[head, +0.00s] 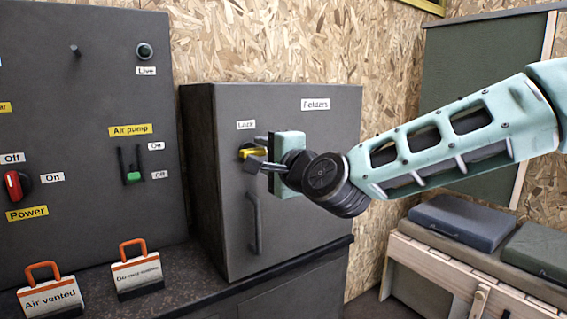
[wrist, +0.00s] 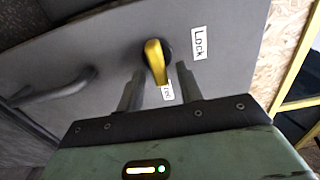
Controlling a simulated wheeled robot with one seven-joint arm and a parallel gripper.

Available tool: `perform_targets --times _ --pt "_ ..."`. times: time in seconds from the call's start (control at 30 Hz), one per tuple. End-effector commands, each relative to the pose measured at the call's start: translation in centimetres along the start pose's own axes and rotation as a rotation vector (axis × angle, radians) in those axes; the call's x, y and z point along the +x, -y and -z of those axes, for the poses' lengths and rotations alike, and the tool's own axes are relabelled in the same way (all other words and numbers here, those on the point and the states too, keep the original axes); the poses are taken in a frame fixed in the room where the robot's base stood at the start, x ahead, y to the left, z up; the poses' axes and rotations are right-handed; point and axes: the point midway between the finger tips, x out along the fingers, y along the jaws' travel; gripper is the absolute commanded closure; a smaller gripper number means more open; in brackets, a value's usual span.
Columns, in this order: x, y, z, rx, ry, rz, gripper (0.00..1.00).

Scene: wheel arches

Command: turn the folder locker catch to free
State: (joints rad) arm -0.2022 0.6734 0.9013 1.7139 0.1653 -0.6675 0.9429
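The folder locker (head: 225,110) is a dark grey cabinet with a "Folders" label. Its yellow catch (head: 252,152) sits on the door below a "Lock" label (head: 245,125) and points right, away from that label. In the wrist view the catch (wrist: 156,62) points toward a partly hidden label ending in "ee" (wrist: 167,91); "Lock" (wrist: 199,42) is off to the side. My gripper (head: 258,155) is at the catch. In the wrist view its fingers (wrist: 158,82) are apart, one on each side of the lever's tip, with visible gaps; contact is not seen.
A door handle (head: 254,222) is below the catch. A control panel (head: 85,120) with switches stands at left. Two orange-handled signs (head: 50,295) are on the bench top. A wooden bench (head: 440,262) with folders (head: 462,220) is at right.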

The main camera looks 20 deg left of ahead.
Motion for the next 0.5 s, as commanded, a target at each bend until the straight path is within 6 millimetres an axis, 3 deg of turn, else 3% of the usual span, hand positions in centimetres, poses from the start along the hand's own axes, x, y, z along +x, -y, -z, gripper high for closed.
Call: perform_targets --times 0.17,0.5 --pt "-2.8 -0.1 0.1 -0.005 -0.002 -0.001 0.64" --pt "-10.9 0.0 0.2 -0.006 -0.004 -0.001 0.64"
